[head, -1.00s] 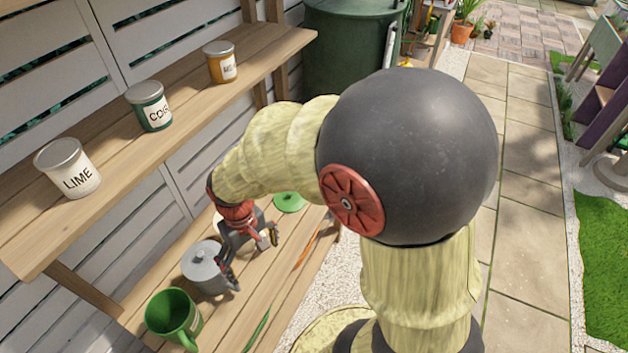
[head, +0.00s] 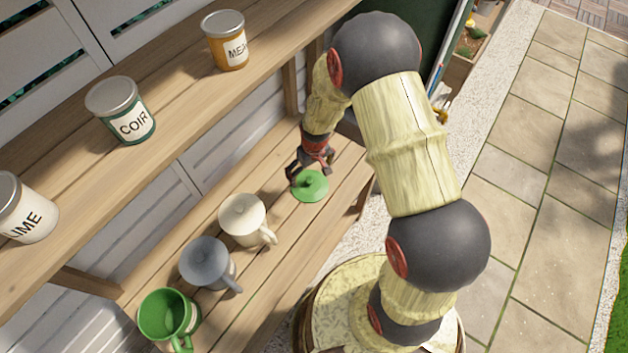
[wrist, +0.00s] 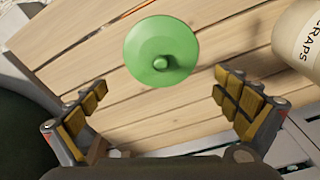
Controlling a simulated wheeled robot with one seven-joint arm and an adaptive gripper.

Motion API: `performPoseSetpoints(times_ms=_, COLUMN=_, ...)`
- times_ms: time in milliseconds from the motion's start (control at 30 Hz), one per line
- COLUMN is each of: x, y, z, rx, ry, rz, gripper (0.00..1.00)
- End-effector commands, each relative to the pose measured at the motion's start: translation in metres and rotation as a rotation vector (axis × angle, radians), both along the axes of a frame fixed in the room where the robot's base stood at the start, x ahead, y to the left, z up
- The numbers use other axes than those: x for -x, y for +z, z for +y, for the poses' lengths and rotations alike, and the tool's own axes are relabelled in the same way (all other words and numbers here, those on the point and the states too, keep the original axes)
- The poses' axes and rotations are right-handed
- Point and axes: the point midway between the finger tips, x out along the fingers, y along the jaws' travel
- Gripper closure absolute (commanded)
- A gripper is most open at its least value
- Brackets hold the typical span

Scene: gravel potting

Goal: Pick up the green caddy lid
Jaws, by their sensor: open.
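The green caddy lid (head: 310,187) is a flat disc with a small knob, lying on the lower wooden shelf near its right end. In the wrist view the lid (wrist: 160,50) lies knob up on the planks, ahead of and between my fingers. My gripper (head: 309,175) is right by the lid, over the shelf; the exact height gap is hard to tell. In the wrist view my gripper (wrist: 163,103) has its fingers spread wide with nothing between them, and no finger touches the lid.
A white lidded caddy (head: 243,218), a grey lidded caddy (head: 207,264) and an open green caddy (head: 168,317) stand in a row on the lower shelf. The upper shelf (head: 180,112) holds tins. A cream container marked SCRAPS (wrist: 300,40) is close right in the wrist view.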

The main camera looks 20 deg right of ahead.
Motion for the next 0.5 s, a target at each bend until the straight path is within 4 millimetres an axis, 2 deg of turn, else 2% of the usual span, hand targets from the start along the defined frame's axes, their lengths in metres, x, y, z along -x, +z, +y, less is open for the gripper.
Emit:
performPoseSetpoints(times_ms=133, x=-0.001, y=-0.019, z=0.0, rx=0.0, ry=0.001, rz=0.003, gripper=0.0)
performPoseSetpoints(times_ms=367, x=-0.003, y=-0.036, z=0.001, rx=0.0, ry=0.0, rz=0.003, gripper=0.0)
performPoseSetpoints(times_ms=500, x=-0.003, y=-0.058, z=0.002, rx=0.0, ry=0.0, rz=0.004, gripper=0.0)
